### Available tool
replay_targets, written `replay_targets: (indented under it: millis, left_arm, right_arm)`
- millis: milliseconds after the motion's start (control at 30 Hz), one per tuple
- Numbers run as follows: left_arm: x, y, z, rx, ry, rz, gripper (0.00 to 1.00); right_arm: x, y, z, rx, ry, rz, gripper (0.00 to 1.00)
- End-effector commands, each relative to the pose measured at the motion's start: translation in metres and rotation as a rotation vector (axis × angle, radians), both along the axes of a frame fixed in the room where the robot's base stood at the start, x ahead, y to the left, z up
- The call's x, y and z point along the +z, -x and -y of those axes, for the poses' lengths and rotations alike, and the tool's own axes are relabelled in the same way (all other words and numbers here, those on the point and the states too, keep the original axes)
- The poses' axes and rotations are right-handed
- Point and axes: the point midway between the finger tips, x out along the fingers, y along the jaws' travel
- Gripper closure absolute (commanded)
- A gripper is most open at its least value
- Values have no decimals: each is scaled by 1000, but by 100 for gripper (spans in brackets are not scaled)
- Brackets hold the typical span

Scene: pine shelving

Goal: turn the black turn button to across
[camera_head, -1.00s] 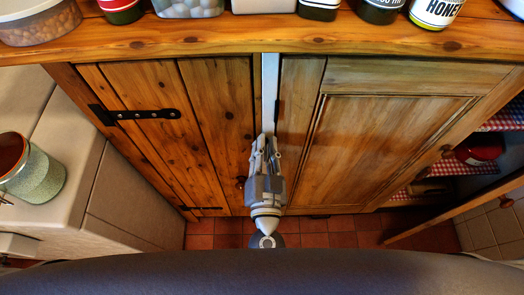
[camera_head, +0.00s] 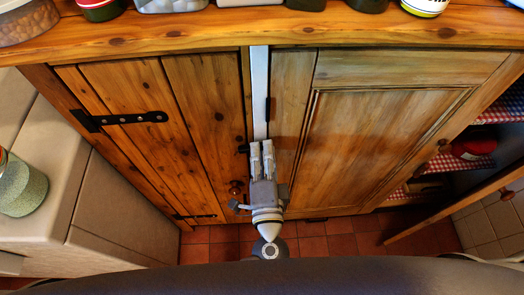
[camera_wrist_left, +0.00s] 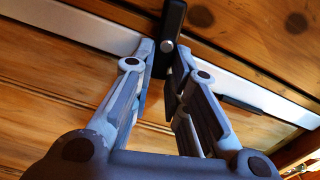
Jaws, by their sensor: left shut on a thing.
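The black turn button (camera_wrist_left: 173,22) is a short dark bar with a silver screw, on the pale strip (camera_head: 260,95) between the two cupboard doors. In the left wrist view it lies roughly square across the strip. My left gripper (camera_head: 261,145) points at the strip in the head view. In the left wrist view its fingers (camera_wrist_left: 164,62) are closed on either side of the button's near end. In the head view the fingers largely hide the button; a dark bit (camera_head: 243,149) shows at their left. My right gripper is in neither view.
A plank door (camera_head: 205,110) with a black strap hinge (camera_head: 140,118) is on the left, a framed door (camera_head: 385,140) on the right. Jars stand on the wooden top (camera_head: 270,28). Below right is an open shelf with checked cloth (camera_head: 475,165). A glass jar (camera_head: 22,190) stands far left.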

Motion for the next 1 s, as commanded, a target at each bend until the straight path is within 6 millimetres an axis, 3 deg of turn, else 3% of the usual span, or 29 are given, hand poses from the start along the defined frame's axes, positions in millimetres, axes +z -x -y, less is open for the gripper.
replay_targets:
  millis: [400,967,1000]
  left_arm:
    - [-6,1,1,-3,-191,-3,100]
    - [-7,1,1,-3,-219,-3,100]
    - [-7,1,1,-3,-219,-3,80]
  right_arm:
    - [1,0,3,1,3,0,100]
    - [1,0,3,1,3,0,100]
    - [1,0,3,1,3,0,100]
